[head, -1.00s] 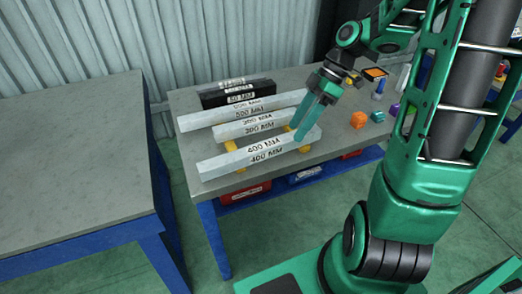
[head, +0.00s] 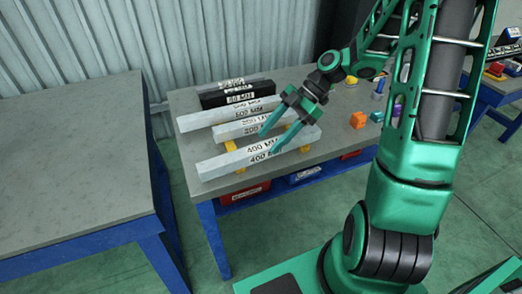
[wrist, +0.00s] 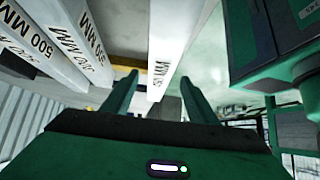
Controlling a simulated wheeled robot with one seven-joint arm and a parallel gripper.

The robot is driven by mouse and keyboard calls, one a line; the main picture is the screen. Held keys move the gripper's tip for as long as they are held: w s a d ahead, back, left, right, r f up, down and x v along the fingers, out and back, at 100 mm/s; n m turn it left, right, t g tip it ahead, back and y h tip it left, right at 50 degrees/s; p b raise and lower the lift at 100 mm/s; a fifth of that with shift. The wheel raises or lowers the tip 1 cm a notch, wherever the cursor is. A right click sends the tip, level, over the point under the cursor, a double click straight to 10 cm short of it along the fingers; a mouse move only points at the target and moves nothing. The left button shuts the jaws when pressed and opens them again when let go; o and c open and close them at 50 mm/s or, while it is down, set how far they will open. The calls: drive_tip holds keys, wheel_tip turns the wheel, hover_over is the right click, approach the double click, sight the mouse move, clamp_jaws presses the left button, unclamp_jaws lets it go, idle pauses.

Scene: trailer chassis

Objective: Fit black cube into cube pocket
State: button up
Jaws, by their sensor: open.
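My gripper (head: 270,140) is open and empty above the grey bench, its two green fingers spread over the 400 mm (head: 258,152) and 300 mm bars. In the wrist view the gripper (wrist: 160,88) has a pale bar (wrist: 172,45) running between its fingertips. I cannot make out a black cube for certain in either view. A small dark block shape (wrist: 165,106) shows beyond the fingers in the wrist view, too small to identify. I cannot make out a cube pocket; my arm hides part of the bench's right side.
Pale bars and a black bar (head: 236,96) lie at the bench's left and middle. An orange block (head: 358,120), a teal block (head: 377,116) and a purple block (head: 397,109) stand to the right. The left table (head: 75,150) is bare.

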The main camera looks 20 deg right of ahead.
sight(263, 145)
drive_tip(key=x, duration=0.4)
drive_tip(key=shift+w+a+f, duration=0.1)
clamp_jaws()
